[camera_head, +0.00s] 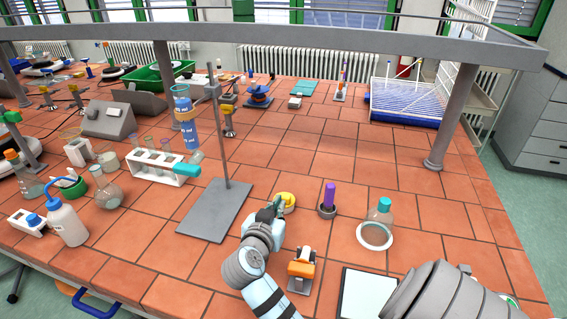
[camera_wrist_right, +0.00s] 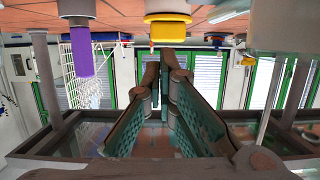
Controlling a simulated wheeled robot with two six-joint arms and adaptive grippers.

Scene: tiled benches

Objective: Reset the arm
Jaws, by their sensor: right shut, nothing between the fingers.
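My right gripper (camera_head: 277,208) is low over the bench in the head view, its fingertips beside a small yellow-topped item (camera_head: 287,198). In the right wrist view, which is upside down, my right gripper's fingers (camera_wrist_right: 165,58) come together at the tips with nothing between them. The yellow-topped item (camera_wrist_right: 168,32) shows just past the tips there. Whether they touch it I cannot tell. My left gripper is not in view.
A purple-topped item (camera_head: 329,196), a flask in a white ring (camera_head: 378,224) and an orange-topped device (camera_head: 301,267) stand close to my right arm. A stand with a grey base plate (camera_head: 214,212) and a test tube rack (camera_head: 150,169) are to the left. Bare tiles (camera_head: 455,225) lie to the right.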

